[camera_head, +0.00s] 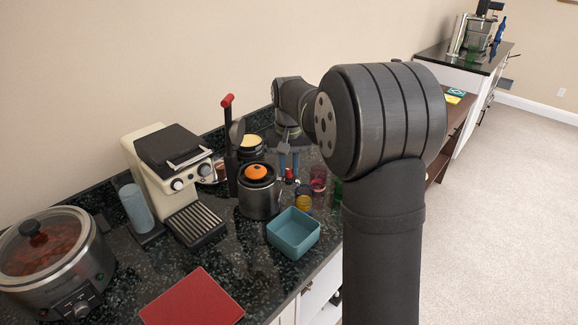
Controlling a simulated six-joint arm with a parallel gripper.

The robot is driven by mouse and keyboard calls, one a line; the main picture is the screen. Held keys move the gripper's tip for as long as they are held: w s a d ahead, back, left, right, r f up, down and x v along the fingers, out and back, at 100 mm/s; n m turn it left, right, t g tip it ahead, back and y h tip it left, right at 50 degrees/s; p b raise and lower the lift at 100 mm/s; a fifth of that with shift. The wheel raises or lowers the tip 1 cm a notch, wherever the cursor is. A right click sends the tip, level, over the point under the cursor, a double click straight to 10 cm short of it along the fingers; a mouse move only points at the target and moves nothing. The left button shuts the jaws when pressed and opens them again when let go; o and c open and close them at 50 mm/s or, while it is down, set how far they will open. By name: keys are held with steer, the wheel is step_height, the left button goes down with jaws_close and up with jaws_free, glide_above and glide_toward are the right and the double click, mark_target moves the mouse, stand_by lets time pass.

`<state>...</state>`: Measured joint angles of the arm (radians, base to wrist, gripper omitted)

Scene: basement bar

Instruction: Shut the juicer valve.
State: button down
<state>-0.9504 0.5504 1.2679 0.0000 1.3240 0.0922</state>
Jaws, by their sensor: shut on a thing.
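The juicer (259,197) is a round metal body with an orange, cone-like piece on top, standing on the dark counter. A small red part (289,173) shows at its right side and looks like the juicer valve. My gripper (289,168) reaches down from the back, its two blue fingers pointing at the counter on the juicer's right. It is shut on this small red part, close beside the juicer body. The exact contact and the angle of the valve are too small to make out.
A teal box (293,232) stands in front of the juicer. Small glasses (318,180) stand to the right. A black stand with a red-tipped lever (228,100) and a coffee machine (172,165) are on the left. A red board (192,298) lies nearer, beside a slow cooker (55,260).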

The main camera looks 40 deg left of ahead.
mark_target(289, 170)
steer(key=n, duration=0.6)
steer(key=shift+n, duration=0.3)
steer(key=n, duration=0.5)
steer(key=shift+n, duration=0.3)
steer(key=c, duration=1.3)
jaws_free()
steer(key=shift+r, duration=0.1)
step_height(289, 170, up, 17)
